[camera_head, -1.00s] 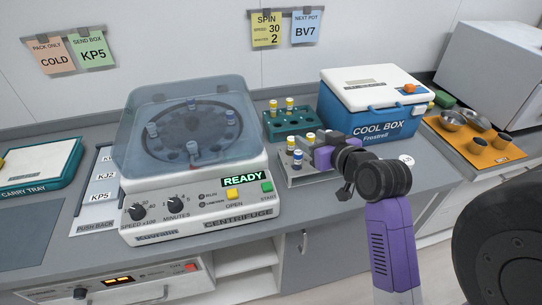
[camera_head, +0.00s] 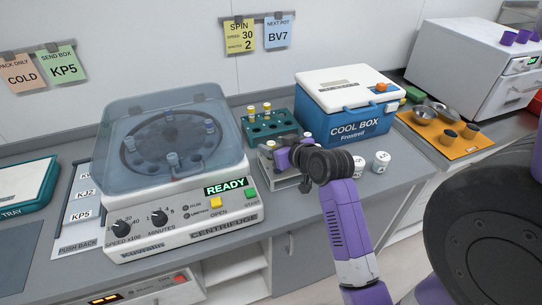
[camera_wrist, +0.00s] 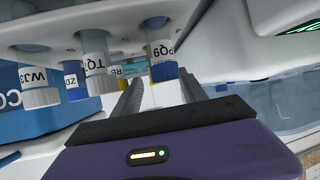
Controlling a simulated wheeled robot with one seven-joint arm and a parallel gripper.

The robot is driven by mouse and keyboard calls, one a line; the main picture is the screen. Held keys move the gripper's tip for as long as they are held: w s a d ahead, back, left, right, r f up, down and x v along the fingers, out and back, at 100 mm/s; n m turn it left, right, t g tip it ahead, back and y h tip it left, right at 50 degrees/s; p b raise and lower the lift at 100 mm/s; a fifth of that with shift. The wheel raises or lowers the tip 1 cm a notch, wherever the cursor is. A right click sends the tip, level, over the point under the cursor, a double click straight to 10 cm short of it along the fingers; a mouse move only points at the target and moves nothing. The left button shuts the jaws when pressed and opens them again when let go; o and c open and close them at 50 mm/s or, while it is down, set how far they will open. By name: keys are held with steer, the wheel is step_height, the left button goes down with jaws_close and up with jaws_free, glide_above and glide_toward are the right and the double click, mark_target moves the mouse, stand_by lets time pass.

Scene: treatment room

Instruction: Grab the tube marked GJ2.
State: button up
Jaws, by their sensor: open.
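No label reading GJ2 is legible in either view. My gripper (camera_head: 283,157) is at the small grey rack (camera_head: 287,182) in the head view and hides part of it and its tubes. In the wrist view, my gripper (camera_wrist: 160,76) is open, its two dark fingers pointing toward several capped tubes. A tube marked PQ9 (camera_wrist: 161,56) appears near the fingertips, apparently ungripped. A tube marked TQ9 (camera_wrist: 96,62) and one marked WJ3 (camera_wrist: 37,82) are to its left. Two more tubes behind have partly hidden labels.
A teal rack (camera_head: 271,128) with yellow-capped tubes stands behind. The centrifuge (camera_head: 180,170), showing READY, is left. The cool box (camera_head: 346,112) is behind right. Two white pots (camera_head: 381,162) stand right of my gripper.

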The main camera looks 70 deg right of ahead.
steer(key=shift+w+d+f, duration=0.1)
steer(key=shift+w, duration=0.05)
jaws_close()
stand_by(0.4)
